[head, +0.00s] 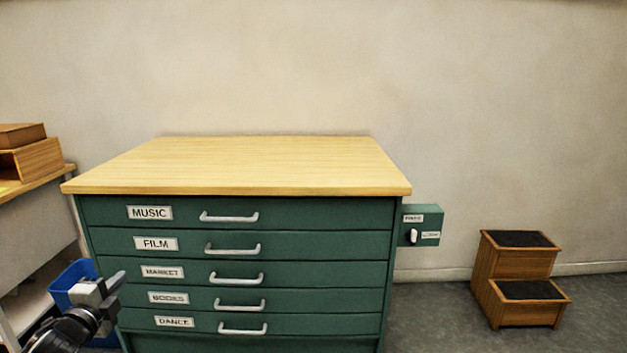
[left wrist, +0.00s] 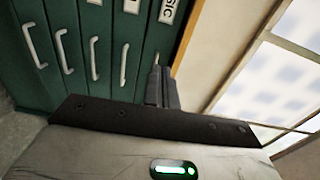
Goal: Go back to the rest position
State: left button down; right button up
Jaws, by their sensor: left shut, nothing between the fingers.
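My left gripper (head: 117,281) shows at the lower left of the head view, in front of the left edge of a green drawer cabinet. Its fingers are shut with nothing between them. In the left wrist view the closed fingers (left wrist: 161,87) point toward the cabinet front (left wrist: 107,20), which appears turned on its side. I cannot tell from the picture how far the fingertips are from the drawers. My right gripper is in neither view.
The green cabinet (head: 325,245) has a bare wooden top (head: 250,165) and several shut, labelled drawers. A small green box (head: 422,217) is on its right side. A blue bin (head: 72,275) and a side table (head: 40,245) stand left. A wooden step stool (head: 520,259) stands right, with open floor between.

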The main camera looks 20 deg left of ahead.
pick_arm(q)
jog(key=s+d+f+n+g+h+p, duration=0.25)
jog(key=d+f, duration=0.25)
jog(key=d, duration=0.7)
jog(key=s+d+f+n+g+h+p, duration=0.1)
jog(key=s+d+f+n+h, duration=0.15)
jog(key=d+f, duration=0.6)
jog(key=s+d+r+n+g+h+p, duration=0.1)
jog(key=s+d, duration=0.3)
jog(key=d, duration=0.4)
jog(key=s+d+r+n+g+h+p, duration=0.1)
jog(key=s+d+r+n, duration=0.2)
jog(key=d, duration=0.5)
jog(key=s+d+r+n+g+h+p, duration=0.1)
jog(key=s+d+r+n, duration=0.2)
jog(key=s+d, duration=0.2)
jog(key=d, duration=0.3)
jog(key=shift+s+d+h, duration=0.25)
jog(key=shift+h, duration=0.05)
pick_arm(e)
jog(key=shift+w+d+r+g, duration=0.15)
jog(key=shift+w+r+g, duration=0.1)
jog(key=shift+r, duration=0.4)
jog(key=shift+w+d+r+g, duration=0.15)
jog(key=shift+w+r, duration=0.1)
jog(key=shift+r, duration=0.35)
